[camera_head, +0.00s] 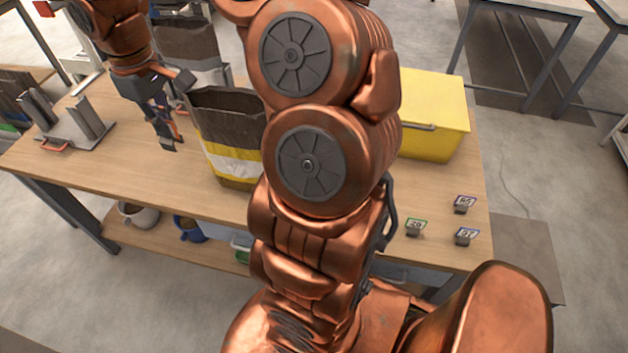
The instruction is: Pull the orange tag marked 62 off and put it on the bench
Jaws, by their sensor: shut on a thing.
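My gripper (168,132) is at the left of the wooden bench (110,165), just left of a brown bag with yellow and white bands (222,135). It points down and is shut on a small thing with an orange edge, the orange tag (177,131). The tag is mostly hidden by the fingers, and its number cannot be read. I cannot tell whether the tag touches the bag.
Three small tag blocks, purple-edged (464,204), green-edged (415,228) and blue-edged (466,237), stand at the bench's right end. A yellow bin (433,115) is behind them. A metal fixture (75,125) stands at left. My arm hides the bench's middle.

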